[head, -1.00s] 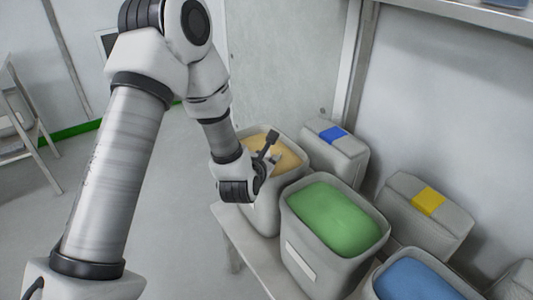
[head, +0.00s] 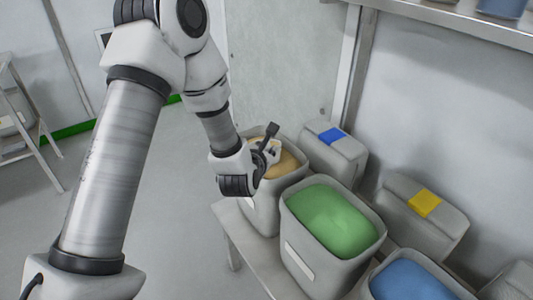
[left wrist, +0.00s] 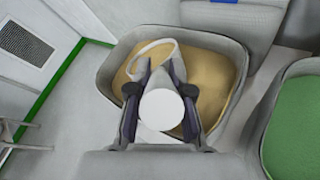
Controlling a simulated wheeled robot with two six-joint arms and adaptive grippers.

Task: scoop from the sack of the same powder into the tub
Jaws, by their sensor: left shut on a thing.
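My left gripper (left wrist: 160,98) is shut on a pale scoop (left wrist: 162,110); its round end faces the wrist camera and a pale loop-shaped rim shows beyond the fingers. In the head view my left gripper (head: 262,155) is over the near side of an open grey sack (head: 262,212) of tan powder (head: 288,164). In the left wrist view the scoop is in front of the tan powder (left wrist: 215,80); I cannot tell whether it touches it. Open sacks of green powder (head: 332,220) and blue powder (head: 412,282) stand to the right. My right gripper is not in view.
Closed grey containers with a blue label (head: 332,135) and a yellow label (head: 425,202) stand behind the open sacks. A shelf (head: 440,14) at upper right bears a bluish vessel (head: 502,7). The floor at left is clear up to a rack (head: 22,125).

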